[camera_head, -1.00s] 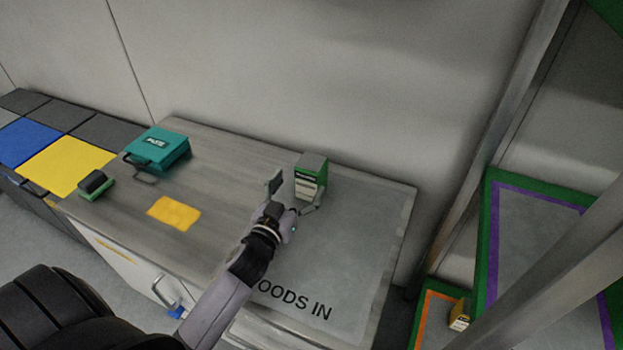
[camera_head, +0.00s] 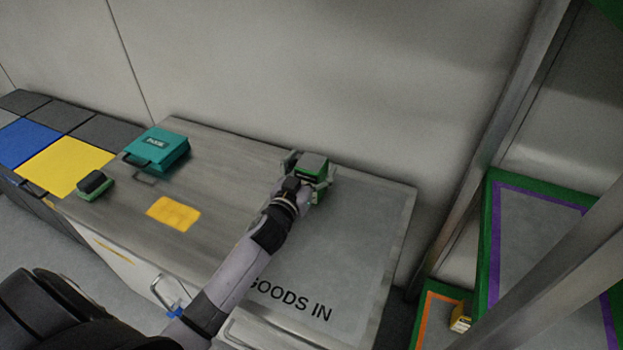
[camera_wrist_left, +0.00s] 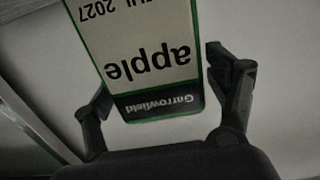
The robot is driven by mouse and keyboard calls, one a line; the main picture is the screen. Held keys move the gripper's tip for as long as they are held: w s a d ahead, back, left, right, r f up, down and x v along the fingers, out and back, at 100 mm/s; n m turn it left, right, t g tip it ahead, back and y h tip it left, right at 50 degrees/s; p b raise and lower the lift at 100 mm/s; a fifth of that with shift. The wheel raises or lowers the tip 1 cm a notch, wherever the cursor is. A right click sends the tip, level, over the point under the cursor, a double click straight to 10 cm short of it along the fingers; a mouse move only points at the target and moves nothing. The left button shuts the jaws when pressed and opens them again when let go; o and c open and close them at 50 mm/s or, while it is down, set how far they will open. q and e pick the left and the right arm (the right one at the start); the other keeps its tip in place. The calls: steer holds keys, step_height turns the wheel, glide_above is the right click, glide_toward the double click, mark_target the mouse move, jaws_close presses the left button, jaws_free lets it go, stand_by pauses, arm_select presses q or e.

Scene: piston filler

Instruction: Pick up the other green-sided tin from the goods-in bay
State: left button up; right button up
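The green-sided tin (camera_head: 313,164) stands at the back of the grey goods-in bay (camera_head: 345,250). In the left wrist view the tin (camera_wrist_left: 150,60) shows a pale label reading "apple" and a dark band reading "Garrowfield". My left gripper (camera_head: 306,172) is at the tin, with a finger on each side of it. In the left wrist view the left gripper (camera_wrist_left: 165,95) is open, with gaps between the fingers and the tin. The tin's lower part is mostly hidden by the gripper in the head view. My right gripper is not in view.
A teal case (camera_head: 157,149), a small dark block with a green base (camera_head: 95,185) and a yellow patch (camera_head: 174,213) are on the bench at left. A shelf rack (camera_head: 490,270) stands at right, with a yellow tin (camera_head: 461,317) low down. The bay's front is clear.

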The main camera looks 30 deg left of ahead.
arm_select(q)
steer(key=c, duration=1.6)
steer(key=shift+r, duration=0.1)
steer(key=shift+c, duration=0.3)
